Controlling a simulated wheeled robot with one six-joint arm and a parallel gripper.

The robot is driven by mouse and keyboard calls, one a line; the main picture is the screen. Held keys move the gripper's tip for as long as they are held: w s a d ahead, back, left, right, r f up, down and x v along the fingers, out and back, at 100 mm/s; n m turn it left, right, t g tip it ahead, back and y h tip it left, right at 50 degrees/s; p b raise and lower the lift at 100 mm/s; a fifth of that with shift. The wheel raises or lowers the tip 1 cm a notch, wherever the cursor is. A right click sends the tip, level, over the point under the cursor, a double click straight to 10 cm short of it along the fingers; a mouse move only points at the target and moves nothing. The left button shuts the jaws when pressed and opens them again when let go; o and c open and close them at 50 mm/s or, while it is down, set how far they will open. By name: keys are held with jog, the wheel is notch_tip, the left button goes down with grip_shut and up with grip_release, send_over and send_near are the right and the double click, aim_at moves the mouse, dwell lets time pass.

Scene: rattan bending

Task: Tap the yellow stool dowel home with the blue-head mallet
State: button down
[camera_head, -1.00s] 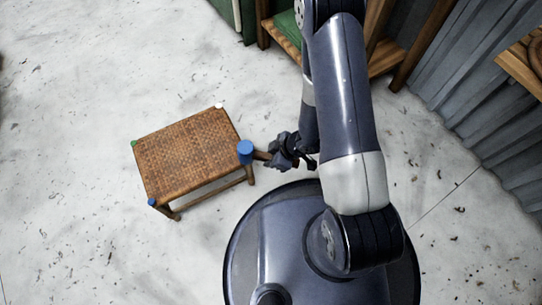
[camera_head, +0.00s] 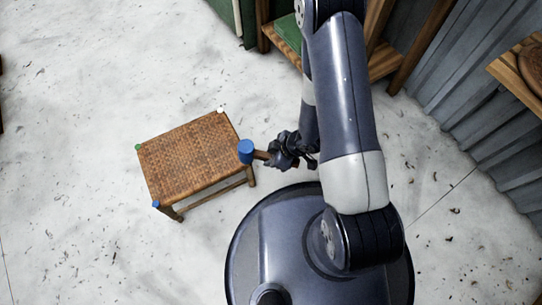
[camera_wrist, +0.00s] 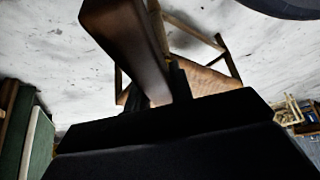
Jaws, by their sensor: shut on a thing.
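The stool (camera_head: 190,155) has a woven brown seat and stands upright on the floor, left of my base. Its visible corners carry a white tip (camera_head: 221,109), a green tip (camera_head: 139,147) and a blue tip (camera_head: 156,203). No yellow dowel shows; the mallet head covers the area by the right corner. My gripper (camera_head: 275,160) is shut on the mallet's handle. The mallet's blue head (camera_head: 246,150) appears over the stool's right edge; I cannot tell whether it touches. In the wrist view, a brown wooden part of the mallet (camera_wrist: 130,45) rises from my gripper, with the stool (camera_wrist: 205,80) behind.
A wooden shelf frame with a green panel (camera_head: 288,33) stands at the top. A grey corrugated wall (camera_head: 460,110) and a wooden shelf (camera_head: 520,72) are at the right. The pale floor left of and below the stool is clear.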

jog(key=shift+r+p, duration=2.4)
jog(key=shift+r, duration=0.25)
jog(key=shift+f, duration=0.1)
